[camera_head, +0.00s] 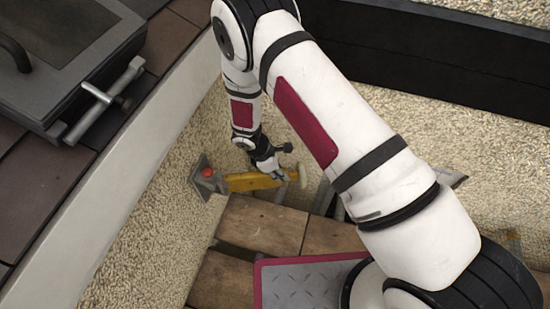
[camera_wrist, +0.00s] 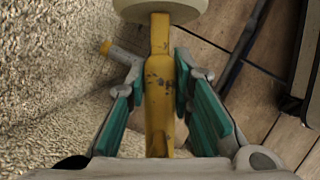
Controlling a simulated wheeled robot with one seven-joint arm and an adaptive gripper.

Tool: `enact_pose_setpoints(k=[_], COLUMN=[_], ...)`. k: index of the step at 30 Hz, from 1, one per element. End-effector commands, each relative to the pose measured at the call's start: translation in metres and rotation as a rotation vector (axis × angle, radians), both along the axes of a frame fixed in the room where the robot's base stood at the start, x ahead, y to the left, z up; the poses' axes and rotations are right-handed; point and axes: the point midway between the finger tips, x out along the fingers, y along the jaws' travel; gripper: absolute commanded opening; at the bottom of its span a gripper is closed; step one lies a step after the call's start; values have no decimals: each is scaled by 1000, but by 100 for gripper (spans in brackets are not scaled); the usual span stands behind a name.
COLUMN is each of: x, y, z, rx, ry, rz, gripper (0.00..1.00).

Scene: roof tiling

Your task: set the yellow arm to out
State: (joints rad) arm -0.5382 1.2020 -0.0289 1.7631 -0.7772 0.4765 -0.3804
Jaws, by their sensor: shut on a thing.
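The yellow arm (camera_head: 252,181) is a worn yellow bar in the head view. It runs level from a grey wall bracket with a red knob (camera_head: 207,172) to a pale round end (camera_head: 303,176). In the wrist view the yellow arm (camera_wrist: 160,90) runs up the middle to the cream round end (camera_wrist: 160,8). My gripper (camera_wrist: 160,82) has its teal-padded fingers on both sides of the bar and is shut on it. In the head view my gripper (camera_head: 277,172) is near the bar's right end and hides part of it.
Wooden planks (camera_head: 262,226) lie below the arm, beside a pebbled wall (camera_head: 150,205). A grey plate with a red edge (camera_head: 305,285) is at the bottom. A roof window (camera_head: 65,55) sits on dark tiles at upper left. A dark beam (camera_head: 440,60) crosses the upper right.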

Motion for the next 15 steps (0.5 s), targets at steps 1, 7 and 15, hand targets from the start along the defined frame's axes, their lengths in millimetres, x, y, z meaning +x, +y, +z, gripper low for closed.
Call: enact_pose_setpoints(k=[1, 7, 15], x=[-9, -42, -71], y=[2, 3, 10], z=[1, 1, 0], rx=[3, 4, 5], ry=[2, 1, -1], rz=[-38, -204, -362], gripper=[0, 0, 0])
